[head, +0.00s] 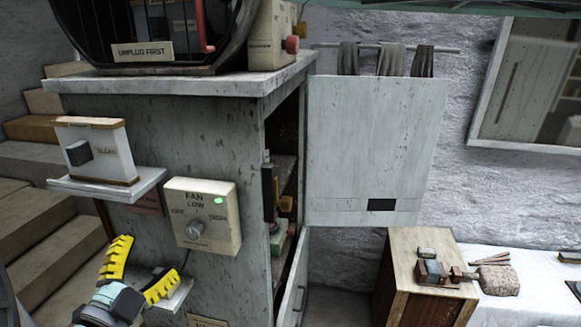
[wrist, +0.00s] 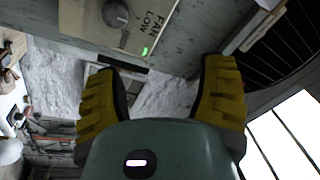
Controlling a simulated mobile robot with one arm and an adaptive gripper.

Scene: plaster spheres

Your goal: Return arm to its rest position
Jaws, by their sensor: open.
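My gripper (head: 141,268) shows at the lower left of the head view, with yellow ridged fingers spread apart and nothing between them. It is in front of the grey cabinet (head: 180,130), below and left of the fan control box. In the wrist view my gripper (wrist: 160,95) also shows open and empty, its two yellow fingers wide apart. The fan control box (head: 202,215) has a knob and a lit green light; it also shows at the top of the wrist view (wrist: 140,20).
The cabinet door (head: 375,140) stands open to the right. A small shelf (head: 108,187) holding a white box (head: 95,152) juts out left of the fan box. Wooden steps (head: 50,225) lie at the left. A wooden crate (head: 405,285) with small objects stands at the lower right.

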